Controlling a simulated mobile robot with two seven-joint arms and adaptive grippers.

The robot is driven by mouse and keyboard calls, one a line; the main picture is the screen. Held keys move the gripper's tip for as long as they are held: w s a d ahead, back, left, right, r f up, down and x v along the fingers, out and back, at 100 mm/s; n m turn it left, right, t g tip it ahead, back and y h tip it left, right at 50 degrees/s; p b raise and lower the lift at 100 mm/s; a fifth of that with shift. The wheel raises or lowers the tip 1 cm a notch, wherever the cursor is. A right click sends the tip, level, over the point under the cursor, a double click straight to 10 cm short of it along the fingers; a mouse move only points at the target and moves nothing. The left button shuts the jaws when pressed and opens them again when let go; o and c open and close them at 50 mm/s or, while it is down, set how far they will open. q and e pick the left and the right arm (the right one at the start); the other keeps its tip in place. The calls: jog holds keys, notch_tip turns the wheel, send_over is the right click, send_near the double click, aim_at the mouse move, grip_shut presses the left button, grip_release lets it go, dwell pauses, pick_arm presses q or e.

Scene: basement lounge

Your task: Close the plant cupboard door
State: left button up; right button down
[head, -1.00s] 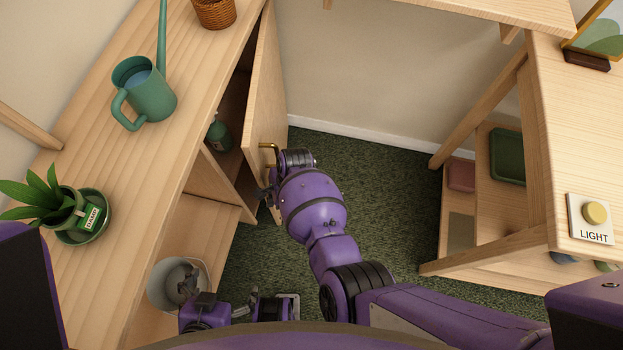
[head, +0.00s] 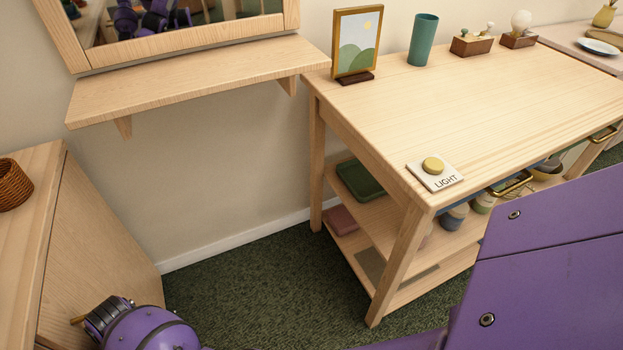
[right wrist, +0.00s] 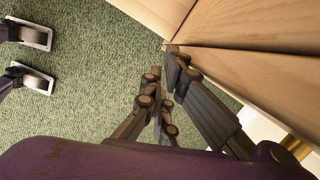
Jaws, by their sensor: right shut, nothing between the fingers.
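The wooden cupboard door (head: 105,245) is at the lower left of the head view, beside the cupboard top (head: 28,225). How far the door stands open cannot be told from this angle. Contact cannot be told. A blurred brass part (right wrist: 297,145) is at right. My left gripper is out of view.
A wicker basket (head: 14,184) stands on the cupboard. A wall shelf (head: 190,80) hangs under a mirror. A wooden table (head: 480,90) with a light switch (head: 434,172) and a picture frame (head: 357,42) stands at right. Green carpet (head: 250,290) between is clear.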

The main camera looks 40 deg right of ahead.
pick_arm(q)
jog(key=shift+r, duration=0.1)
pick_arm(e)
jog(key=shift+w+r, duration=0.2)
pick_arm(q)
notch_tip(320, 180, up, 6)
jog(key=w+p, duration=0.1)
jog(key=p, duration=0.6)
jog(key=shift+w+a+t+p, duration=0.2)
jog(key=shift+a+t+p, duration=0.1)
jog(key=shift+p, duration=0.1)
pick_arm(e)
jog(key=s+d+r, duration=0.1)
jog(key=d+r, duration=0.5)
jog(key=r, duration=0.3)
jog(key=shift+s+d+r, duration=0.15)
jog(key=shift+r, duration=0.1)
